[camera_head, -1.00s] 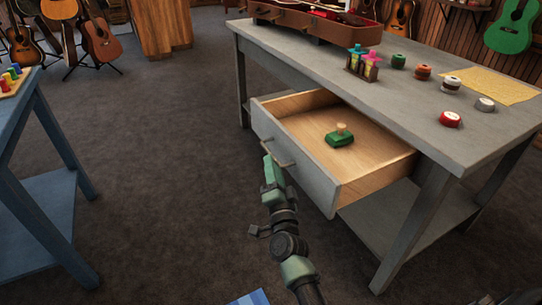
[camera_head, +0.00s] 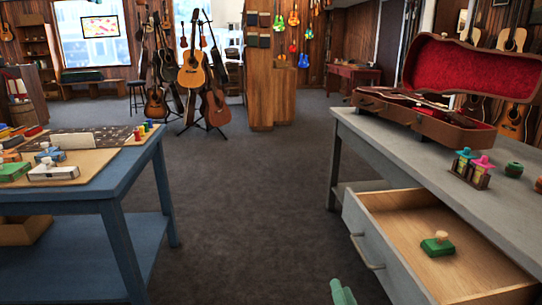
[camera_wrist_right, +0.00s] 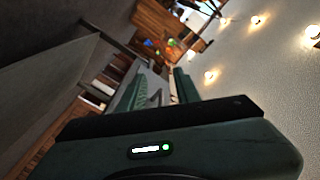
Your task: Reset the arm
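My right gripper (camera_head: 342,292) shows only as a small green piece at the bottom edge of the head view, in front of the open drawer and apart from its handle. In the right wrist view its two green fingers (camera_wrist_right: 158,84) stand apart with nothing held between them. The drawer (camera_head: 425,215) of the grey table is pulled open. A green block with a wooden knob (camera_head: 437,246) lies inside it. My left gripper is not in view.
The grey table (camera_head: 400,148) at right carries an open red-lined instrument case (camera_head: 415,122) and small colored items (camera_head: 472,166). A blue table (camera_head: 110,185) with tools stands at left. Dark carpet (camera_head: 250,190) between them is clear. Guitars on stands (camera_head: 195,80) are farther back.

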